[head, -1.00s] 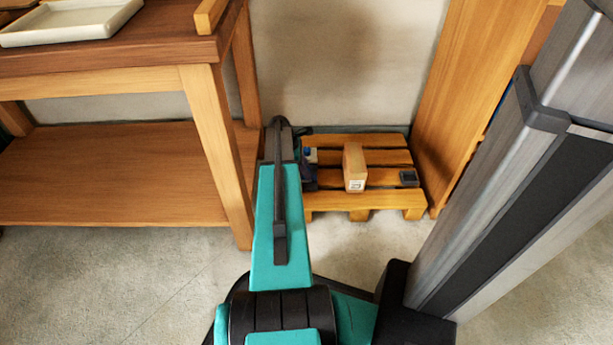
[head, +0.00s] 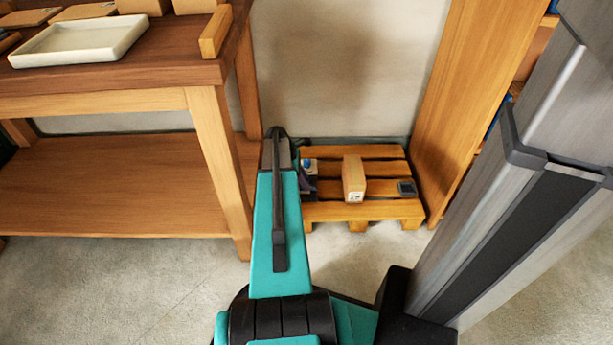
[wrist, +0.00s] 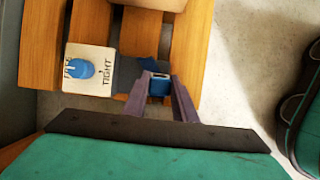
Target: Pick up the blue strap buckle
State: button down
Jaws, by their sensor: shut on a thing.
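The blue strap buckle (wrist: 159,84) is a small blue piece between my fingers in the wrist view. My gripper (wrist: 158,90) is shut on it, with a purple-grey finger on each side. A dark strap or cloth-like piece (wrist: 128,76) lies just left of the fingers, above the pallet slats. In the head view my own arm hides the buckle and most of my gripper.
A pale block with a blue knob and "TIGHT" lettering (wrist: 90,68) is beside my gripper. The low pallet (head: 372,212) also carries a tan box (head: 353,180) and a small dark item (head: 406,188). A workbench (head: 150,75) stands left, a wooden panel (head: 466,95) right.

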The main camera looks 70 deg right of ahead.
jog(key=s+a+r+p, duration=0.1)
jog(key=a+p, duration=0.2)
jog(key=a, duration=0.9)
jog(key=shift+s+a+r+p, duration=0.15)
jog(key=shift+s+a+p, duration=0.2)
jog(key=shift+s+a, duration=0.05)
dwell(0.7)
